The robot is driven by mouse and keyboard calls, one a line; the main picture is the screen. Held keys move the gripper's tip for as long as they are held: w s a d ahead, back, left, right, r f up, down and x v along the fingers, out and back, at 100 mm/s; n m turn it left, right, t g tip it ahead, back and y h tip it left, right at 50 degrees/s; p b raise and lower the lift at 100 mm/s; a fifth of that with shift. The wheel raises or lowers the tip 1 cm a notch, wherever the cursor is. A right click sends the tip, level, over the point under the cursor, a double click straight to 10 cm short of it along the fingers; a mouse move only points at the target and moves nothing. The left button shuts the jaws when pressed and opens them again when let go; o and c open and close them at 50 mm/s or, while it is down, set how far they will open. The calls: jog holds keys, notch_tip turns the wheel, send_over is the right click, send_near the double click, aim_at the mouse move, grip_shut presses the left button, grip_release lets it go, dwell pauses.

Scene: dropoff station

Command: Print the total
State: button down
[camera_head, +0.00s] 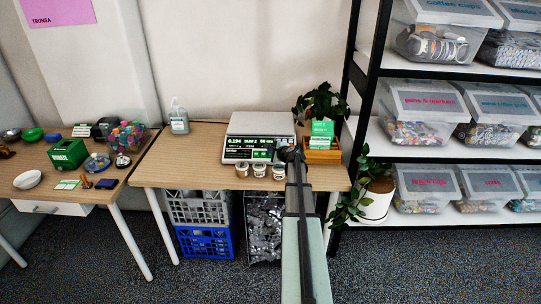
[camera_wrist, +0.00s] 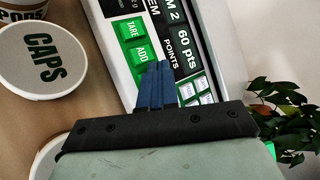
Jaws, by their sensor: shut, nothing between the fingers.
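No key marked print is legible; part of the panel is hidden behind my fingers. My gripper (camera_head: 287,152) is shut and empty at the scale's front right. In the wrist view its dark fingertips (camera_wrist: 154,82) overlap the panel beside ADD; I cannot tell whether they touch.
Small lidded jars (camera_head: 260,170) stand before the scale; one lid reads CAPS (camera_wrist: 42,58). A wooden box with green cards (camera_head: 322,145) and a plant (camera_head: 318,102) are close on the right. A pump bottle (camera_head: 179,118) stands left, with bare tabletop (camera_head: 190,160) between.

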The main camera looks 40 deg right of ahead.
jog(key=shift+w+f, duration=0.1)
jog(key=shift+f, duration=0.75)
dwell(1.0)
jog(key=shift+r, duration=0.1)
dwell(0.5)
jog(key=shift+s+a+r, duration=0.25)
jog(key=shift+s+a, duration=0.05)
dwell(0.3)
jog(key=shift+s+a+r, duration=0.1)
jog(key=shift+r, duration=0.1)
jog(key=shift+s+a+r, duration=0.15)
jog(key=shift+r, duration=0.6)
jog(key=shift+s+a+r, duration=0.15)
jog(key=shift+s+r, duration=0.05)
jog(key=shift+r, duration=0.6)
jog(key=shift+s+a+r, duration=0.15)
jog(key=shift+r, duration=0.6)
